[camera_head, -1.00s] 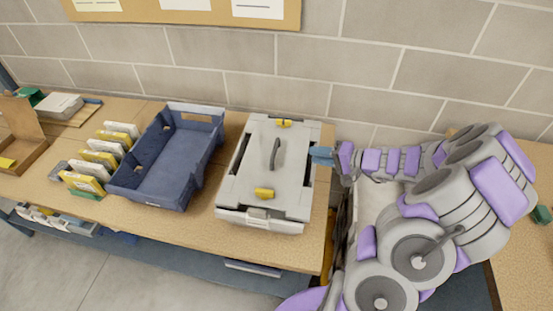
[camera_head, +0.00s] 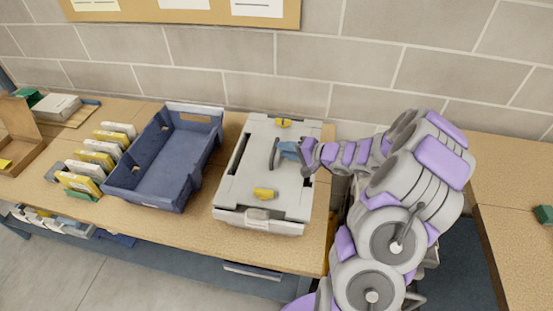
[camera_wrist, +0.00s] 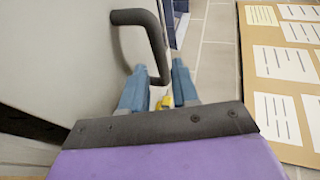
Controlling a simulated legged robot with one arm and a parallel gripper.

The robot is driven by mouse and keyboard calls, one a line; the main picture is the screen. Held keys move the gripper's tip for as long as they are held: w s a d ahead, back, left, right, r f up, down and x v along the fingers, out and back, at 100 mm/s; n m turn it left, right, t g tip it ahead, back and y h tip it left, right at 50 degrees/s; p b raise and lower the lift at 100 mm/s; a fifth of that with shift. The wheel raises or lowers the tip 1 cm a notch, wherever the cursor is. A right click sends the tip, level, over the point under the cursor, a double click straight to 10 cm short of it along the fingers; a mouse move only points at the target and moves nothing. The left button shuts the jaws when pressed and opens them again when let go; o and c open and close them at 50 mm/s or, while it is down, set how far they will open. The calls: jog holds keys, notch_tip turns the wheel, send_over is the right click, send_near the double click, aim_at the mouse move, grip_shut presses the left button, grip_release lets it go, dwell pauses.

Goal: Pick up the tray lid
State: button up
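The tray lid (camera_head: 246,187) is a light grey panel on top of a grey case on the table. It has a dark upright handle (camera_head: 273,154) in its middle and yellow latches (camera_head: 264,193) at its near and far ends. My gripper (camera_head: 281,151) is at the handle, coming from the right. In the wrist view the blue fingers (camera_wrist: 158,90) are spread apart, with the lower end of the dark handle (camera_wrist: 150,40) between or just ahead of their tips. I cannot tell whether either finger touches the handle. The lid rests flat on the case.
An empty blue bin (camera_head: 150,190) stands left of the case. Several yellow and white boxes (camera_head: 95,158) stand in a row farther left, near an open cardboard box (camera_head: 22,130). A block wall with a notice board (camera_head: 185,12) rises behind the table.

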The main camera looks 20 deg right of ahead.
aim_at(274, 150)
jog(key=b+x, duration=0.1)
jog(key=x, duration=0.4)
jog(key=shift+a, duration=0.3)
jog(key=shift+d, duration=0.35)
jog(key=shift+c, duration=0.4)
jog(key=shift+s+a+f, duration=0.1)
jog(key=shift+s+a, duration=0.05)
jog(key=shift+a, duration=0.05)
grip_shut()
